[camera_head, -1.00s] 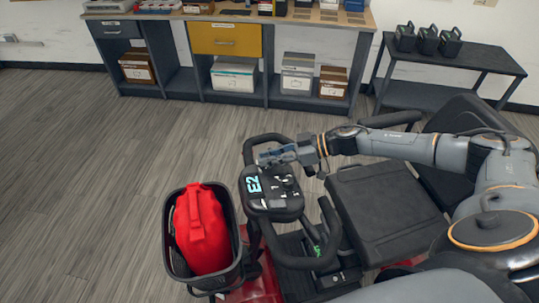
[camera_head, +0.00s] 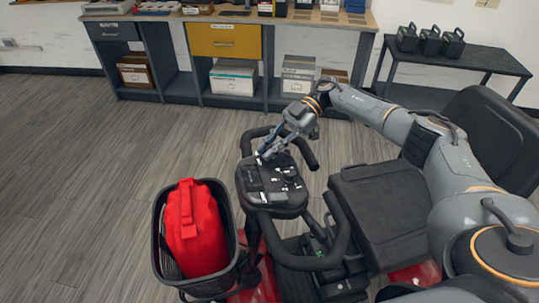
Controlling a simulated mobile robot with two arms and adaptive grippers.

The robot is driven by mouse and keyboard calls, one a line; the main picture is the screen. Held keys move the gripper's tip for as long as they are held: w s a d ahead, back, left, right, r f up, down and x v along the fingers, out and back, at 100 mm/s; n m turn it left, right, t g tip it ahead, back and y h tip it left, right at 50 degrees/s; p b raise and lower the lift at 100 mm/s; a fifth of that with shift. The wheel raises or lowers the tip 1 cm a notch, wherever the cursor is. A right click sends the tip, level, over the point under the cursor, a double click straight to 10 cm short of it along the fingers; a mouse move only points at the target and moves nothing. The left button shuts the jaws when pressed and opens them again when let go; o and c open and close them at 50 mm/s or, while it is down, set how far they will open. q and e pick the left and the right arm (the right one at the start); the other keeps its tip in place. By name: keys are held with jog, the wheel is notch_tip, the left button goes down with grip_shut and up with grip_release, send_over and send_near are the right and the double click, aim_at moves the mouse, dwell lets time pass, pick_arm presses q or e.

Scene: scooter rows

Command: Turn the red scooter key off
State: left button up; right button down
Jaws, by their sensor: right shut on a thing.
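The red scooter (camera_head: 262,285) stands in front of me, with its black control console (camera_head: 272,190) between looped handlebars. The console's display (camera_head: 253,180) is dark. My right gripper (camera_head: 264,154) reaches in from the right and points down at the far edge of the console. Its fingers are shut on the key there, which is too small and covered to make out. My left gripper is not in view.
A black basket (camera_head: 160,245) holding a red bag (camera_head: 195,230) hangs at the scooter's front. The black seat (camera_head: 385,205) is to the right. A workbench (camera_head: 300,20) and a dark side table (camera_head: 460,60) stand along the wall. Floor at left is clear.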

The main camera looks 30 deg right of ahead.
jog(key=shift+n+g+b, duration=0.4)
jog(key=shift+g+b, duration=0.05)
jog(key=shift+g, duration=0.05)
jog(key=shift+h, duration=0.3)
jog(key=c, duration=1.3)
grip_release()
jog(key=shift+d, duration=0.1)
jog(key=shift+v, duration=3.7)
jog(key=shift+f, duration=0.1)
